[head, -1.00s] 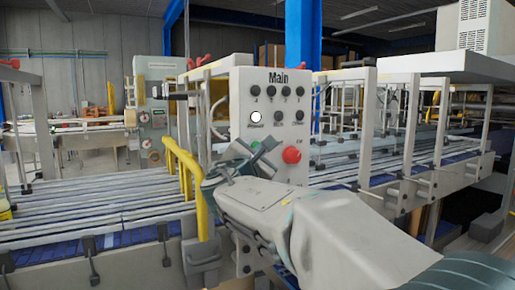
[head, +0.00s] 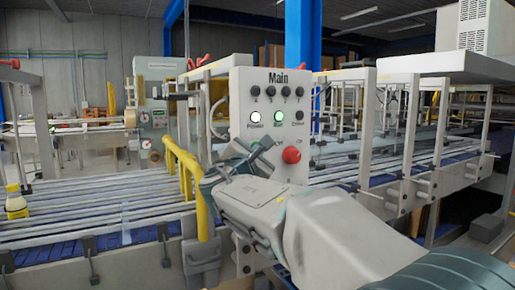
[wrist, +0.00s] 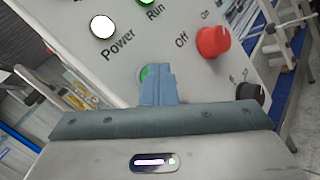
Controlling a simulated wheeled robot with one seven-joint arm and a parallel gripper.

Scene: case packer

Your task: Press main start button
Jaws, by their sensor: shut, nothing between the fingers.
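The white "Main" control panel (head: 240,100) stands upright in the middle of the head view. My gripper (wrist: 160,70) is shut and empty, its fingertips in front of the panel. The fingertips overlap a green button (wrist: 144,73) and hide most of it; I cannot tell whether they touch it. The "Power" lamp (head: 256,115) is lit white and the "Run" lamp (head: 279,115) is lit green.
A black knob (wrist: 250,91) is right of the fingers on the panel. A yellow post rail (head: 182,165) stands left of the panel.

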